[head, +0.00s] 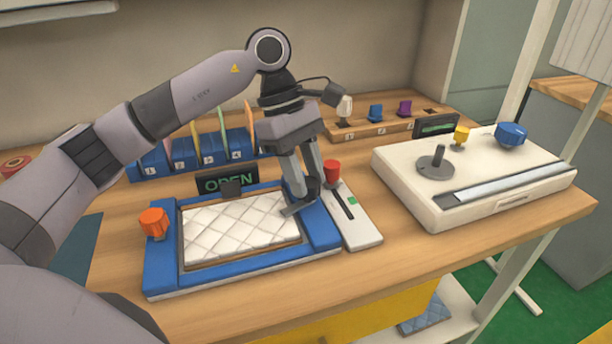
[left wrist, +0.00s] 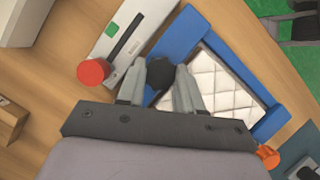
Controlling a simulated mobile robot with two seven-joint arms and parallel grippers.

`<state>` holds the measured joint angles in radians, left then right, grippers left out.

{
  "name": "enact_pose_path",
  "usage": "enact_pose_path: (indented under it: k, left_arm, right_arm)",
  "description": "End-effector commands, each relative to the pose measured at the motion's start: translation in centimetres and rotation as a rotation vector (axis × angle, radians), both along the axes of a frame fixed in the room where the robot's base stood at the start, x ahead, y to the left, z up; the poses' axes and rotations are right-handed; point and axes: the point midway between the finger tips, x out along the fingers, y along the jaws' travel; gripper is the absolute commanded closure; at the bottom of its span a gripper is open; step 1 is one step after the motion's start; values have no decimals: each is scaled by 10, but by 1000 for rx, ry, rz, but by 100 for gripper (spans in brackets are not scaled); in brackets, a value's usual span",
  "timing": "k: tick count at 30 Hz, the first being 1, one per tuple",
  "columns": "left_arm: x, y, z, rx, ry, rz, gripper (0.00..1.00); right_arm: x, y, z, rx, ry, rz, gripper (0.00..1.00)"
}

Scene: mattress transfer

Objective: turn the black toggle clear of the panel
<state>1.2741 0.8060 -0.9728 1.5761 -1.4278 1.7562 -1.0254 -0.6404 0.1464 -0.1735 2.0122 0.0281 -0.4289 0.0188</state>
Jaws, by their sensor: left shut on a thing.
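The quilted white panel (head: 240,222) lies in a blue frame (head: 325,232) on the bench; it also shows in the left wrist view (left wrist: 222,82). A black toggle (left wrist: 160,72) sits on the frame's side nearest the red knob. My left gripper (head: 309,192) reaches down from above and is shut on this toggle, with its two fingers on either side of the knob in the left wrist view (left wrist: 160,80). A flat grey bar (head: 291,211) shows below the fingers, its tip at the panel's right edge. Another dark toggle (head: 232,188) stands at the panel's back edge. My right gripper is not in view.
An orange knob (head: 153,222) is on the frame's left. A white slider box with a red knob (head: 332,172) stands close to the right of my gripper. A white console (head: 470,180) is farther right.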

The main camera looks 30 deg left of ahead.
Motion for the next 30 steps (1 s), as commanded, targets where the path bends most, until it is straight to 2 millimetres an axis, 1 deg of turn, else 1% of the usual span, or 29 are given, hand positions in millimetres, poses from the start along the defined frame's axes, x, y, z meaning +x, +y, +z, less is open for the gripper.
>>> enact_pose_path:
  k: [3,9,30]
  left_arm:
    - [-1,1,-2,-1,-3,113,95]
    - [-2,1,-1,-1,-4,303,95]
    - [-5,-1,0,0,-5,955,95]
  right_arm:
    - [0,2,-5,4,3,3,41]
    - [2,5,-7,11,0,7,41]
    - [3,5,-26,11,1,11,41]
